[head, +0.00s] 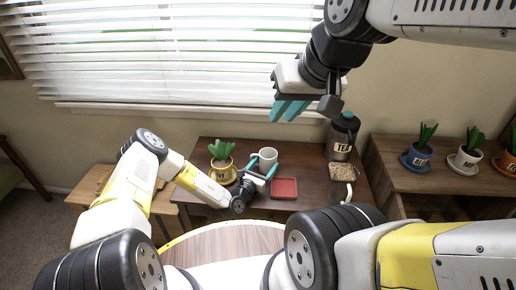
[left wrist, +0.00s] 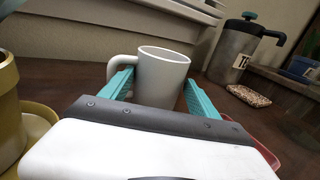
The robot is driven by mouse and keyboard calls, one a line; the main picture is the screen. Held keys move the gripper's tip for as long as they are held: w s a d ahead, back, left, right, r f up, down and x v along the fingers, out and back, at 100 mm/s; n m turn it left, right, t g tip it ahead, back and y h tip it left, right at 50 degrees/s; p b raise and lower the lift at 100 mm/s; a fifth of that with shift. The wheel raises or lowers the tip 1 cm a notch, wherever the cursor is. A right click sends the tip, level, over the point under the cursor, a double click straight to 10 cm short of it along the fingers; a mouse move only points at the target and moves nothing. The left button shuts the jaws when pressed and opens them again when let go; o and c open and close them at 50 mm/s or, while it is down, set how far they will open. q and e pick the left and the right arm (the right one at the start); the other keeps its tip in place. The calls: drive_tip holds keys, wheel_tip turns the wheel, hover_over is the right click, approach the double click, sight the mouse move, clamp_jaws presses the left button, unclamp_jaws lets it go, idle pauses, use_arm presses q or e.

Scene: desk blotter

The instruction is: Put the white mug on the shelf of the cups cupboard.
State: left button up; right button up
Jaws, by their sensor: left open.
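The white mug (head: 266,158) stands upright on the dark wooden desk, its handle to the left. In the left wrist view the mug (left wrist: 162,78) is straight ahead, between the tips of two teal fingers. My left gripper (head: 258,172) is open, with a finger on each side of the mug; the left finger is close by the handle. I cannot tell whether either finger touches it. My right gripper (head: 284,114) is raised high in front of the window and wall, empty, its fingers a little apart. I cannot make out a cups cupboard in these views.
A yellow potted plant (head: 222,163) stands close left of the mug, and a red tray (head: 284,188) lies to its right. A dark-lidded jug (head: 342,137) and a patterned pad (head: 340,172) are further right. A wooden sideboard (head: 395,178) holds several potted plants on saucers.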

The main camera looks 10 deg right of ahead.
sight(271, 155)
use_arm(q)
drive_tip(key=shift+x, duration=2.95)
drive_tip(key=shift+r, duration=0.1)
drive_tip(key=c, duration=1.5)
